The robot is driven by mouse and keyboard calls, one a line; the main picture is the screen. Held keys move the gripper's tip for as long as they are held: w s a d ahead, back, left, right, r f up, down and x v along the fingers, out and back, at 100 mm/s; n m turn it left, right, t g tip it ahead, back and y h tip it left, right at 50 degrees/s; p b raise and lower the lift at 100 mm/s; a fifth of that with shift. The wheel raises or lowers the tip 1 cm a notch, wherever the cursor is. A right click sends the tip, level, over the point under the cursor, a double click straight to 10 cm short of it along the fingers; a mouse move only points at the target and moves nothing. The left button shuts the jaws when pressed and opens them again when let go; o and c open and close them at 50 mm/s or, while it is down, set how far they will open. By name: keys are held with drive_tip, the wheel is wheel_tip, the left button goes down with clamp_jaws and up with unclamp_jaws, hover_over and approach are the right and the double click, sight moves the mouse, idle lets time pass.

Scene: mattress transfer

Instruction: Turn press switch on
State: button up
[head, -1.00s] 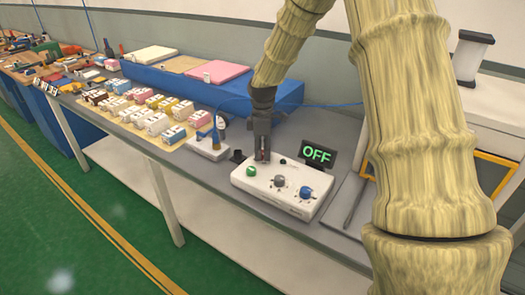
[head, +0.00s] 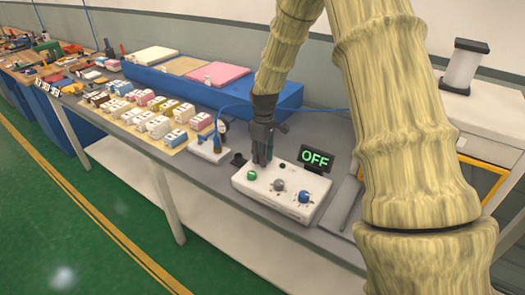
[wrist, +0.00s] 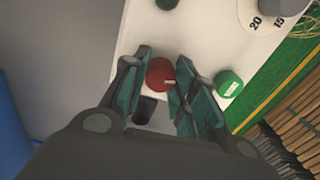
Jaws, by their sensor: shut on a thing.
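A white control box (head: 282,203) stands on the grey bench, with a green button (head: 251,175), a grey knob (head: 279,185) and a blue knob (head: 304,197). A black display (head: 315,158) behind it reads OFF in green. My gripper (head: 261,163) points down at the box's back left. In the wrist view my gripper (wrist: 163,58) has its fingers on both sides of a red button (wrist: 159,77), shut on it. The green button (wrist: 229,84) is just right of the right finger. In the head view the fingers hide the red button.
A small white device (head: 209,149) with a blue cable stands left of the box. Several boxed items (head: 152,118) lie further left, before a blue platform (head: 215,92). A small black item (head: 238,160) sits by the box's left end. A framed panel (head: 480,178) is at right.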

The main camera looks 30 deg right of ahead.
drive_tip(key=m+p, duration=0.1)
drive_tip(key=m, duration=0.2)
drive_tip(key=m+p, duration=0.2)
drive_tip(key=m, duration=0.1)
drive_tip(key=shift+r+m, duration=0.2)
drive_tip(key=shift+m, duration=0.1)
drive_tip(key=m+p, duration=0.1)
drive_tip(key=m, duration=0.4)
drive_tip(key=shift+p, duration=0.4)
drive_tip(key=shift+f+m, duration=0.1)
drive_tip(key=shift+m, duration=0.3)
drive_tip(key=o, duration=1.1)
drive_tip(key=shift+c, duration=0.2)
wheel_tip(320, 180, up, 12)
drive_tip(key=shift+s+d, duration=0.15)
drive_tip(key=shift+d, duration=0.1)
